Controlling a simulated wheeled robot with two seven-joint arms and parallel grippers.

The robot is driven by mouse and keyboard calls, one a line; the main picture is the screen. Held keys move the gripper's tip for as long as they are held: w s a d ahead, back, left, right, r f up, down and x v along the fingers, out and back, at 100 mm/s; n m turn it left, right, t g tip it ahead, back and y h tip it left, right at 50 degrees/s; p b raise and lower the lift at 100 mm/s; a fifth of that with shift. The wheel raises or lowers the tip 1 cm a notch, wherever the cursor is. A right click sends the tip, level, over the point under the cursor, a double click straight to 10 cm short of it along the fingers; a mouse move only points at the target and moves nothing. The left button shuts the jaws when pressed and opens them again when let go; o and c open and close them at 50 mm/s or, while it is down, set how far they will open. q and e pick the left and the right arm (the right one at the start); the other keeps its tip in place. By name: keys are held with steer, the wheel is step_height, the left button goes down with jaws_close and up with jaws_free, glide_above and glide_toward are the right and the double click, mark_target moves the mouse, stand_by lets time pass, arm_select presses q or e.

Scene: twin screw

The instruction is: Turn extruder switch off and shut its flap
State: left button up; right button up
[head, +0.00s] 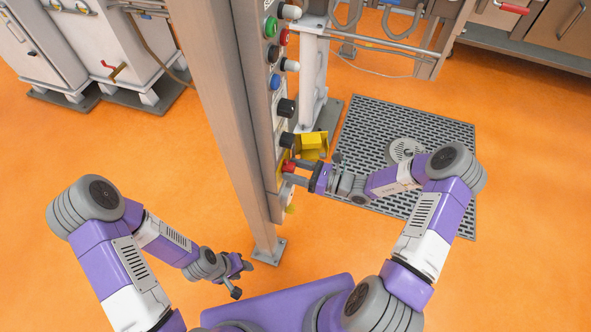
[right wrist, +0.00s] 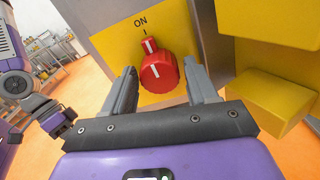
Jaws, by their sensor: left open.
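The extruder switch is a red knob (right wrist: 160,72) on a yellow plate (right wrist: 112,58) marked ON at the top. Its white line points up, slightly tilted, towards the ON mark. The knob also shows in the head view (head: 288,167), low on the panel post. The yellow flap (right wrist: 268,25) stands open to the right of the switch; in the head view it is the yellow piece (head: 312,142) beside the post. My right gripper (head: 297,174) is open, its fingers on either side of the knob; contact is unclear. My left gripper (head: 243,279) is open and empty, low at the left.
The grey post (head: 215,90) carries several other buttons and knobs above the switch. A yellow block (right wrist: 262,105) juts out right of my right fingers. A floor grate (head: 435,130) lies behind my right arm. Orange floor around my left gripper is clear except for the post's foot (head: 268,252).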

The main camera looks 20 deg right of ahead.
steer(key=c, duration=0.8)
steer(key=shift+n, duration=0.4)
steer(key=n+p, duration=0.1)
steer(key=n, duration=0.6)
steer(key=shift+n+p, duration=0.3)
steer(key=shift+p, duration=0.05)
steer(key=n, duration=0.4)
steer(key=shift+n+p, duration=0.3)
steer(key=n, duration=0.4)
steer(key=shift+d+n, duration=0.1)
steer(key=shift+n, duration=0.3)
